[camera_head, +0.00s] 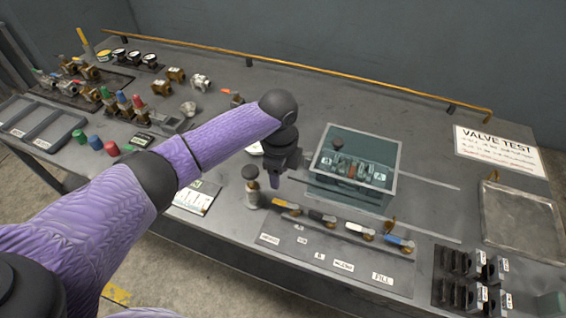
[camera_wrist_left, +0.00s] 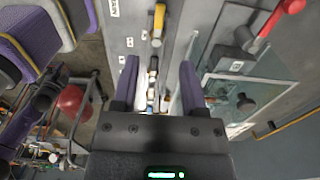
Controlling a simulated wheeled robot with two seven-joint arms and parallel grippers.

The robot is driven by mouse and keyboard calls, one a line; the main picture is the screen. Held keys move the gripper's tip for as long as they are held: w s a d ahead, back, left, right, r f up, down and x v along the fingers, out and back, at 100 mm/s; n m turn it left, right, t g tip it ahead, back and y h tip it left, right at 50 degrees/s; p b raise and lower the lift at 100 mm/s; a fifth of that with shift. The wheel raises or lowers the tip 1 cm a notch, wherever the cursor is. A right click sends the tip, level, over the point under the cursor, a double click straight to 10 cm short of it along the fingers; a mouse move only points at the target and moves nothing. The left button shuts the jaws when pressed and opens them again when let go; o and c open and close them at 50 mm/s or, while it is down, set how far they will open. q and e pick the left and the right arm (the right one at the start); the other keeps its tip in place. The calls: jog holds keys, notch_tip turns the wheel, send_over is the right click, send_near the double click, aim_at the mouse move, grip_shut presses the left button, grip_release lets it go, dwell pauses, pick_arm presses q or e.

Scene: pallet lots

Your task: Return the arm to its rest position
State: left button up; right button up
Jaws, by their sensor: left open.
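My left arm (camera_head: 190,150), with purple sleeves and black joints, reaches in from the left over the grey workbench (camera_head: 240,245). My left gripper (camera_head: 274,180) points down above the bench, just left of a clear-walled box (camera_head: 352,205) and close to a small post with a black knob (camera_head: 251,188). In the left wrist view my left gripper (camera_wrist_left: 159,70) has its two purple fingers apart, with nothing held between them. A row of valve handles stands on the bench beyond the fingers. My right gripper is in neither view.
Valve handles, including a yellow one (camera_head: 286,205), line the bench front. Brass fittings (camera_head: 176,75) and gauges stand at the back left. A sign (camera_head: 500,148) and empty tray (camera_head: 522,218) are at right. An orange rail (camera_head: 300,66) runs along the back.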

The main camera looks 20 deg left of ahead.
pick_arm(q)
jog(key=s+d+f+n+t+h, duration=0.1)
jog(key=s+d+f+n, duration=0.1)
jog(key=s+d+n, duration=0.3)
jog(key=s+d+f+n+h, duration=0.1)
jog(key=s+d+f+h, duration=0.15)
jog(key=s, duration=0.45)
jog(key=s+a+r+n+t+y, duration=0.1)
jog(key=s+a+n+t+y, duration=0.15)
jog(key=s+a+n, duration=0.7)
notch_tip(320, 180, down, 21)
jog(key=s+d+g+y+b, duration=0.1)
jog(key=s+g+b, duration=0.1)
jog(key=s+b, duration=0.15)
jog(key=s+a+f+b, duration=0.3)
jog(key=s+f+b, duration=0.1)
jog(key=s+f, duration=0.9)
notch_tip(320, 180, down, 2)
jog(key=shift+f+g+b, duration=0.1)
jog(key=shift+g+b, duration=0.25)
jog(key=shift+g, duration=0.1)
